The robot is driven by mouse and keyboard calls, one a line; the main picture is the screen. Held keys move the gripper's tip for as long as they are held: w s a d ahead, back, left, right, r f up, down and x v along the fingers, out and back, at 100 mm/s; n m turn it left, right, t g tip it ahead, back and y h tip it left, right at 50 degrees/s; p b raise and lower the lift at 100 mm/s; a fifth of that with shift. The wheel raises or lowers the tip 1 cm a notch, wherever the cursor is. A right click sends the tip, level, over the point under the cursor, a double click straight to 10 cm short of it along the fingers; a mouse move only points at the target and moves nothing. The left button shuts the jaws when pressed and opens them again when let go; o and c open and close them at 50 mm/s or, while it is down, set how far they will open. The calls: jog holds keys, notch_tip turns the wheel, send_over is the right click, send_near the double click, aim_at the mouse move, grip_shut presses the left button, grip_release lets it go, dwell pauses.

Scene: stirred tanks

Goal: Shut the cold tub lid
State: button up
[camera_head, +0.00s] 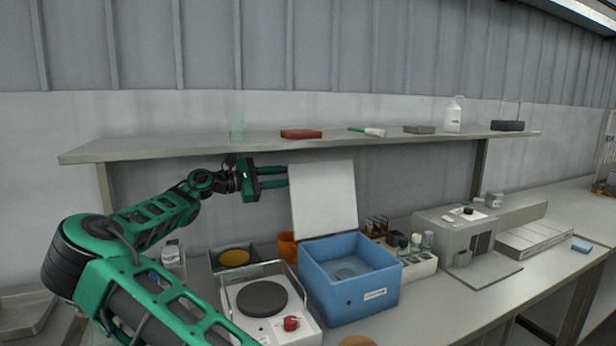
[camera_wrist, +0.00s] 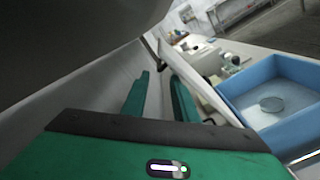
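The cold tub (camera_head: 346,297) is a blue open box with a white label on its front, standing on the bench. It also shows in the wrist view (camera_wrist: 252,82) at the right, with a round grey disc on its floor. Its white lid (camera_head: 324,201) stands raised, leaning back a little from the tub's rear edge. In the wrist view the lid (camera_wrist: 200,76) shows nearly edge-on beside my fingers. My gripper (camera_head: 288,176) is left of the lid near its upper part, fingers pointing right. Its two green fingers (camera_wrist: 160,96) are apart with nothing visible between them.
A hotplate (camera_head: 262,298) with a red knob stands left of the tub. An orange cup (camera_head: 287,245) is behind it. A vial rack (camera_head: 413,262) and a grey machine (camera_head: 456,238) stand to the right. A shelf (camera_head: 210,148) runs above my gripper.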

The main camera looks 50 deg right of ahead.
aim_at(312, 174)
jog(key=x, duration=0.8)
jog(key=shift+s+d+f, duration=0.1)
jog(key=shift+d, duration=0.15)
